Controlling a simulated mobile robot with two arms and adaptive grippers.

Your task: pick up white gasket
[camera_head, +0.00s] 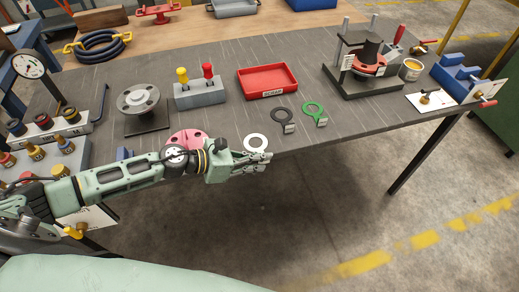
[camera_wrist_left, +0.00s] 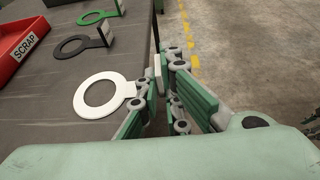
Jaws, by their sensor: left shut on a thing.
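The white gasket (camera_head: 247,142) is a flat ring with a tab, by the near edge of the dark table. It also shows in the left wrist view (camera_wrist_left: 121,89), with its ring flat and over the table top. My left gripper (camera_head: 265,160) is at the table edge, just in front of the ring. In the left wrist view my left gripper (camera_wrist_left: 157,82) is shut on the gasket's tab end, and its fingers partly hide that end. I cannot tell whether the ring touches the table.
A black gasket (camera_head: 275,115) and a green gasket (camera_head: 306,108) lie to the right. A red scrap tray (camera_head: 267,92) is behind them. A grey block (camera_head: 200,96) with yellow and red plugs stands at the back. Floor is open beyond the near edge.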

